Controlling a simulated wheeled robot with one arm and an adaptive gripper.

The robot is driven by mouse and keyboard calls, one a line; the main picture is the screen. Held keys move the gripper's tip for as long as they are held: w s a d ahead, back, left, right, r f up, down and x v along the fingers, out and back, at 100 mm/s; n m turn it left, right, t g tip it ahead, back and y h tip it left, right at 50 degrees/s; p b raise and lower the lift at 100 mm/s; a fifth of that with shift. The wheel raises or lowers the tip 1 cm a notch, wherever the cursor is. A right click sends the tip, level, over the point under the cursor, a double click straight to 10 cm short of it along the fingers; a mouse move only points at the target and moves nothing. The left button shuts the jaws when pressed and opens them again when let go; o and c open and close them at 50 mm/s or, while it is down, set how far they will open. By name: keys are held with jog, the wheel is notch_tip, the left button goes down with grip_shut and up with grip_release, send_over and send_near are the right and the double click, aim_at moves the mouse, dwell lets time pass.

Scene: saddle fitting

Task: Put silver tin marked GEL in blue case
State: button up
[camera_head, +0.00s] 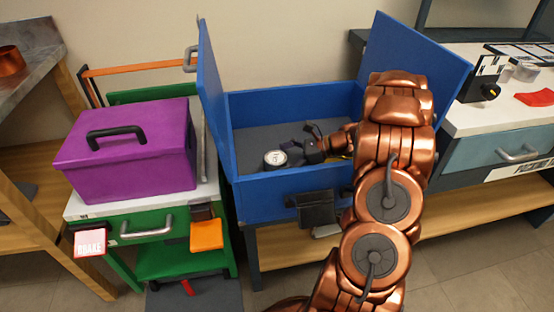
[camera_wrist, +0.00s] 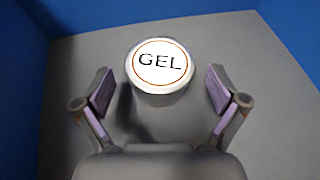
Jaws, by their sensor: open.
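The silver tin marked GEL (camera_wrist: 158,88) stands upright on the grey floor of the blue case, its white lid facing up. It also shows in the head view (camera_head: 275,160). The blue case (camera_head: 280,195) is open, with its two lid flaps raised at left and right. My gripper (camera_wrist: 160,105) is inside the case, with its fingers spread apart on either side of the tin's near side. I see gaps between the fingers and the tin. In the head view my gripper (camera_head: 303,145) is small and partly dark against the case floor.
A purple box (camera_head: 125,155) with a black handle stands on the green cart to the left. A white-topped counter (camera_head: 505,115) stands at the right with a red cloth (camera_head: 535,98). The case walls rise close around my gripper. The case floor around the tin is clear.

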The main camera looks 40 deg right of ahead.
aim_at(285, 157)
jog(key=shift+p+v, duration=0.45)
jog(key=shift+v, duration=2.25)
